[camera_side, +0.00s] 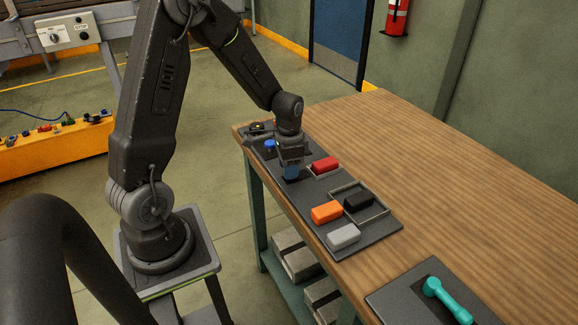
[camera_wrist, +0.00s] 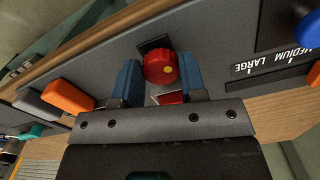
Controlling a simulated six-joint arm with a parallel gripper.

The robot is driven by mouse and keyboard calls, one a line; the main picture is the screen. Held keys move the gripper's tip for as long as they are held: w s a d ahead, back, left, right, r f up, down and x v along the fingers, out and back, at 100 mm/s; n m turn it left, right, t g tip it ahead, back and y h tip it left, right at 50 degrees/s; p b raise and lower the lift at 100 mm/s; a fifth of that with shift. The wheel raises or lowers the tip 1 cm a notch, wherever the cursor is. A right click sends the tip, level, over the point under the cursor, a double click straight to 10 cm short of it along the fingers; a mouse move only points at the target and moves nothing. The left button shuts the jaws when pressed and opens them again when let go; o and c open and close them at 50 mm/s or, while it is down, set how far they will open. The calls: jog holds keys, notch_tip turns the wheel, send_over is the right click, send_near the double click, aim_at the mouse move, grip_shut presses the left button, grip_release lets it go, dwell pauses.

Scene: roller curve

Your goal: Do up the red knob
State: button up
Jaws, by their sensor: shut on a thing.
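The red knob (camera_wrist: 160,68) is round with a ridged rim and a yellow dot on its face. It sits in front of a black square on the grey panel, between the two blue fingers of my gripper (camera_wrist: 161,82). My gripper is shut on the knob, one finger at each side. In the side view my gripper (camera_side: 291,174) points down at the panel (camera_side: 378,237) on the bench, and the red knob is hidden there.
A red block (camera_side: 325,164) lies close beside my gripper. An orange block (camera_side: 326,212), a black block (camera_side: 358,201) in a frame and a grey block (camera_side: 343,237) lie farther along. A blue knob (camera_side: 270,145) stands behind my gripper. A teal tool (camera_side: 447,299) lies at front right.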

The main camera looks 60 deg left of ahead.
jog(key=shift+w+a+r+m, duration=0.1)
jog(key=shift+w+m, duration=0.05)
jog(key=shift+m, duration=0.95)
jog(key=shift+w+a+r+m, duration=0.1)
jog(key=shift+m, duration=1)
jog(key=o, duration=0.9)
jog(key=shift+s+d+f, duration=0.1)
jog(key=shift+s+f, duration=0.05)
notch_tip(320, 180, up, 14)
jog(key=shift+f, duration=0.1)
jog(key=s+d+r+n+t, duration=0.2)
jog(key=s+d, duration=0.2)
jog(key=d, duration=0.1)
jog(key=s+d+r+n+t, duration=0.1)
jog(key=s+d+r+n, duration=0.1)
jog(key=s+d, duration=0.3)
jog(key=s+d+r+n+t, duration=0.2)
jog(key=s+d+n, duration=0.1)
jog(key=s+d, duration=0.2)
jog(key=shift+d+r+t, duration=0.1)
jog(key=shift+r+t, duration=0.2)
jog(key=shift+r, duration=0.1)
